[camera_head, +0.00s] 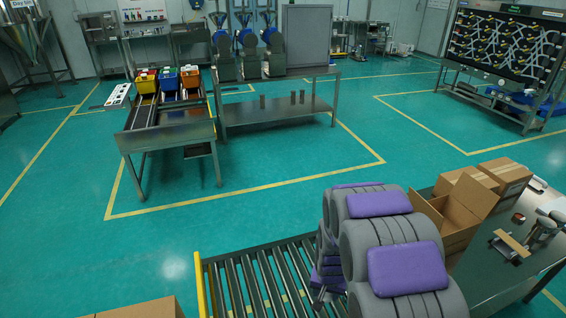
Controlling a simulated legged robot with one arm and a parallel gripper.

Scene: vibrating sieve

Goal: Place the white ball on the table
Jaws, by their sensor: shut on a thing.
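I cannot make out a white ball in this view. My own grey arm with purple pads fills the lower middle, and my gripper is not clearly visible; it seems hidden behind or below the arm links. A metal table (487,283) stands at the right, beside my arm, with boxes and small items on it. A second metal table (275,113) with a lower shelf stands farther back, across the floor. I cannot tell which table is meant.
An open carton (452,222) and closed cartons (505,172) stand on the right table, with a wooden piece (511,243) nearer. A roller conveyor (255,284) with a yellow edge runs at the bottom. Coloured bins (167,80) stand back left. The green floor between is clear.

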